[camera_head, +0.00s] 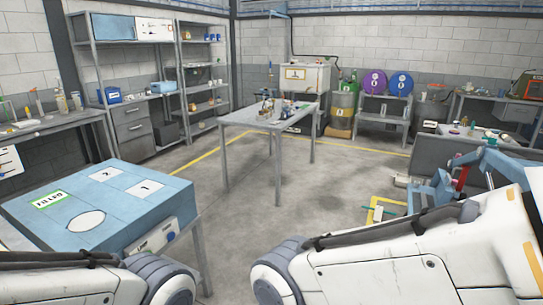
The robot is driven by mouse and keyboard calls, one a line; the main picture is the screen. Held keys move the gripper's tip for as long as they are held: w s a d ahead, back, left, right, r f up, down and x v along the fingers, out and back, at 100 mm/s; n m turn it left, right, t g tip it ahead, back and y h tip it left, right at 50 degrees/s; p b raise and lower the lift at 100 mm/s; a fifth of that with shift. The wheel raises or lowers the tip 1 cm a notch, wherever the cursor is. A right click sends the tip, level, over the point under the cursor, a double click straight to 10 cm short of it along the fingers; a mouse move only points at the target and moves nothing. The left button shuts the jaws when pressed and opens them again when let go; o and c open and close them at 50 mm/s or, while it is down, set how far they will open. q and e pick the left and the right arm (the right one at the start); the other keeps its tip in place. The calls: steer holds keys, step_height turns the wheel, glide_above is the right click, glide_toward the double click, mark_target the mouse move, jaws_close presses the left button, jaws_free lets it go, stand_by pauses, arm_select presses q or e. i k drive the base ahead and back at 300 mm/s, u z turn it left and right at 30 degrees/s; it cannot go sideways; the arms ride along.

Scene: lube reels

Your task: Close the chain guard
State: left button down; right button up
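I cannot pick out a chain guard for certain in the head view. A blue machine with a red part (461,178) stands at the right, partly hidden behind my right arm; whether it carries a guard, open or shut, I cannot tell. White links of both my arms cross the bottom of the view, the left one at the lower left corner and the right one at the lower right. Neither gripper shows, so what they hold is not visible.
A blue-topped bench (150,215) with white panels marked 1 and 2 stands close at the left. A grey table (240,117) with small items stands mid-room. Shelves (182,75) and reels, purple (372,80) and blue (400,83), line the back.

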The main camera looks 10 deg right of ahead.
mark_target(442, 187)
steer(key=i, duration=2.35)
steer(key=z, duration=0.7)
steer(key=i, duration=1.75)
steer(key=z, duration=1.75)
steer(key=i, duration=1.05)
steer(key=z, duration=0.55)
